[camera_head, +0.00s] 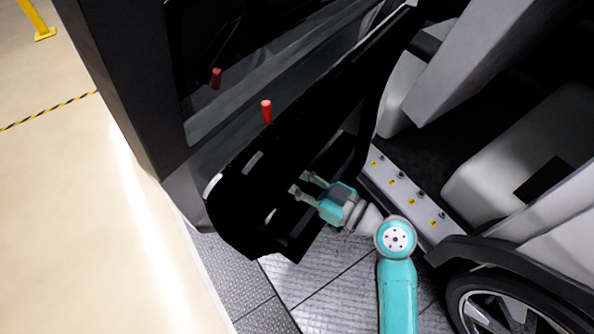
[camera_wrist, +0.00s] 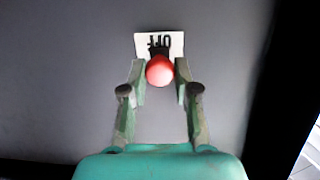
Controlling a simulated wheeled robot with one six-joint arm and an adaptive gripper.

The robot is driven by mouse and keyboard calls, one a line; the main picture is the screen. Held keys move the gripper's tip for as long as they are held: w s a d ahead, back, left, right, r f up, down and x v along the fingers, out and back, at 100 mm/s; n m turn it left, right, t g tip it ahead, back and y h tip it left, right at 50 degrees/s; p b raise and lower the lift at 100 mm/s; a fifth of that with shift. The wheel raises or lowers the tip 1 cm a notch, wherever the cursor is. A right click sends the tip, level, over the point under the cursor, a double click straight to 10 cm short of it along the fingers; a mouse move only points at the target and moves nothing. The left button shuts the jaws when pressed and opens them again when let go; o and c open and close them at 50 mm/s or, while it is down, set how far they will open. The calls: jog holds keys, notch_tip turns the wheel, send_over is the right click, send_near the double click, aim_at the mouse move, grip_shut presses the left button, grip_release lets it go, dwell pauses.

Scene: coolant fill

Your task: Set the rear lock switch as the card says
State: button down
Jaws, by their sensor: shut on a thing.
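My gripper (camera_head: 304,185) is at the inner side of the open black car door (camera_head: 232,222). In the wrist view, its fingertips (camera_wrist: 160,74) are on either side of a red round knob (camera_wrist: 159,70), shut on it. A white label (camera_wrist: 174,43) reading "OFF", upside down in this view, is on the dark panel just beyond the knob. In the head view the gripped knob is hidden by the gripper and dark door. A red upright pin (camera_head: 267,111) stands on the door's top edge, apart from the gripper. I cannot see the card.
A silver sill (camera_head: 408,193) with several yellow marks runs to the right of the gripper. Light seats (camera_head: 500,185) and a wheel (camera_head: 500,308) are farther right. The dark car body (camera_head: 120,70) is at left. Pale floor (camera_head: 75,220) lies open beyond it.

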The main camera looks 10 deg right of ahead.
jog(key=shift+f, duration=0.6)
jog(key=c, duration=0.9)
grip_release()
jog(key=shift+s+d, duration=0.1)
jog(key=v, duration=1.1)
jog(key=shift+s+d, duration=0.2)
jog(key=shift+s, duration=0.15)
